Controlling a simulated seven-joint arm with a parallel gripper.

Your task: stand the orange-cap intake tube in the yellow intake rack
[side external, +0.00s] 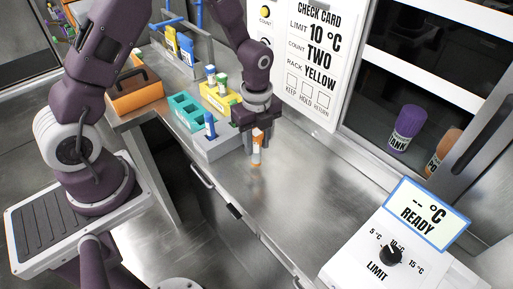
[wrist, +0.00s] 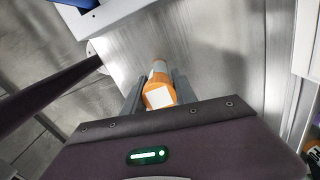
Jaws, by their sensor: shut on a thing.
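My gripper (side external: 258,132) is shut on the orange-cap intake tube (side external: 256,156). The tube hangs about upright below the fingers, over bare steel bench to the right of the racks. In the wrist view its orange cap (wrist: 158,95) sits between the two fingers (wrist: 157,98); most of its body is hidden beneath the cap. The yellow intake rack (side external: 217,103) stands behind and left of my gripper, holding tubes with green and blue caps (side external: 221,79). Its right end is partly hidden by my gripper.
A pale grey rack (side external: 220,147) with a blue-capped tube (side external: 210,120) lies close left of the held tube. A teal rack (side external: 183,108) and an orange bin (side external: 137,98) are farther left. The check card (side external: 314,60) stands behind. Bench to the right is clear up to the limit dial box (side external: 385,255).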

